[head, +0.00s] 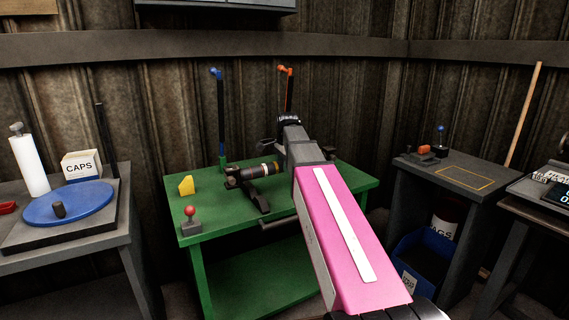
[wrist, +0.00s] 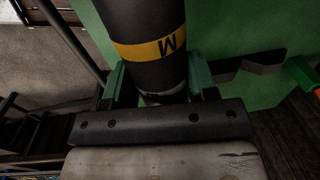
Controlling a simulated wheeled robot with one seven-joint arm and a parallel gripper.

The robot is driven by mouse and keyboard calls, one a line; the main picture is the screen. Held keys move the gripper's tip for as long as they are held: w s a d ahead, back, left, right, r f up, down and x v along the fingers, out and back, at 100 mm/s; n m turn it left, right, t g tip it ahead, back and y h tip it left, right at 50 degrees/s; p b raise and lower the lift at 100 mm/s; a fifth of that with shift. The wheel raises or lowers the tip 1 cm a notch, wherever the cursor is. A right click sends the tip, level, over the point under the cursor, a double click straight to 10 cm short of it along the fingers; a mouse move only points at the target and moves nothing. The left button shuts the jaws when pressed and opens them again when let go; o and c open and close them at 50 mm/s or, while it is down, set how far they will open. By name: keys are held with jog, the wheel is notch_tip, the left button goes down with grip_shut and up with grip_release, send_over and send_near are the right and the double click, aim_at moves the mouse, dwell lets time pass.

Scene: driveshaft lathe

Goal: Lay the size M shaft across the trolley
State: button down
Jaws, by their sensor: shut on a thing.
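The size M shaft (head: 250,172) is a thick black cylinder with a yellow band, lying roughly level over the green bench. In the wrist view, the shaft (wrist: 150,18) fills the top middle, and its yellow band carries a black M. My gripper (wrist: 158,82) is shut on it, one green-padded finger on each side. In the head view, my gripper (head: 281,163) is partly hidden by my own arm. A dark stand (head: 257,197) is below the shaft; I cannot tell whether they touch. I cannot identify a trolley with certainty.
The green bench (head: 228,217) carries a yellow wedge (head: 186,185), a red-knobbed control (head: 190,217), a blue-topped post (head: 220,120) and an orange-topped post (head: 289,90). A grey table (head: 30,262) stands left, a dark cabinet (head: 403,198) right, with a blue bin (head: 420,268) below.

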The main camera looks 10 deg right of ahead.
jog(key=shift+f, duration=3.7)
jog(key=shift+c, duration=1.7)
grip_release()
jog(key=r, duration=0.9)
jog(key=shift+s+d+r, duration=0.2)
jog(key=shift+s+r, duration=0.2)
jog(key=shift+r, duration=0.45)
jog(key=shift+s, duration=0.1)
